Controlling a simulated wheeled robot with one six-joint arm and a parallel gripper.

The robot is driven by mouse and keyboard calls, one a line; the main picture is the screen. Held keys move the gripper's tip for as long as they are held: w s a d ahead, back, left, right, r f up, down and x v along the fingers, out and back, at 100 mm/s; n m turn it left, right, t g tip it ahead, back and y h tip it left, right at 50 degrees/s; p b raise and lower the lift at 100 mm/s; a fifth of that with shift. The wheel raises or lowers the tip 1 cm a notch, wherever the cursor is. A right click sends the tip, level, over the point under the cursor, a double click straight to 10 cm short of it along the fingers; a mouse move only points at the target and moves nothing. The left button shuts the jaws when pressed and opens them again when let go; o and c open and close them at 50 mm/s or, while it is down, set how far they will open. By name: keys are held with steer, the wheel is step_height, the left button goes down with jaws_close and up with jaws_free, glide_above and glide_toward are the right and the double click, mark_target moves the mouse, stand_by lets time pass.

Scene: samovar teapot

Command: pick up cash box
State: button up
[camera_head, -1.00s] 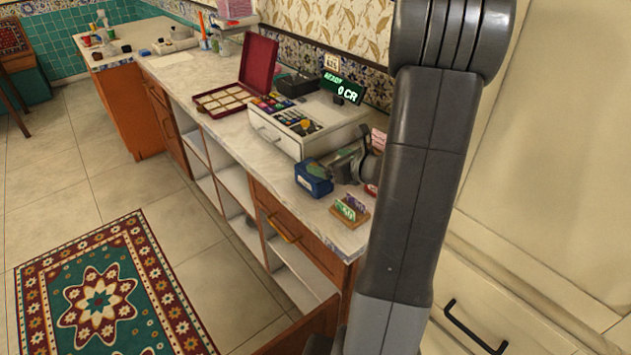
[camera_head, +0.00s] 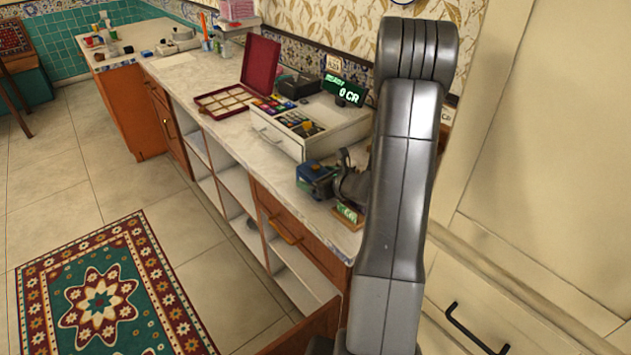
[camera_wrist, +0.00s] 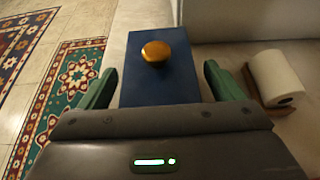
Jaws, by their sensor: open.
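The cash box looks to be the blue box with a gold knob on top (camera_wrist: 158,85), on the counter. In the head view, the blue box (camera_head: 312,182) sits near the counter's right front end, partly covered by my gripper. My gripper (camera_wrist: 160,88) is open, with one green finger on each side of the box in the wrist view. I cannot tell whether the fingers touch it. In the head view, my gripper (camera_head: 328,172) is small and dark, right at the box.
A white register (camera_head: 280,143) with a green display (camera_head: 345,91) stands behind the box. An open red case (camera_head: 262,62) is farther left. A white roll (camera_wrist: 275,75) lies right of the box in the wrist view. A small card stand (camera_head: 347,213) is near the counter edge.

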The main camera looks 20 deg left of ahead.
steer(key=shift+w+a+f, duration=0.1)
steer(key=shift+a, duration=0.1)
steer(key=c, duration=1.2)
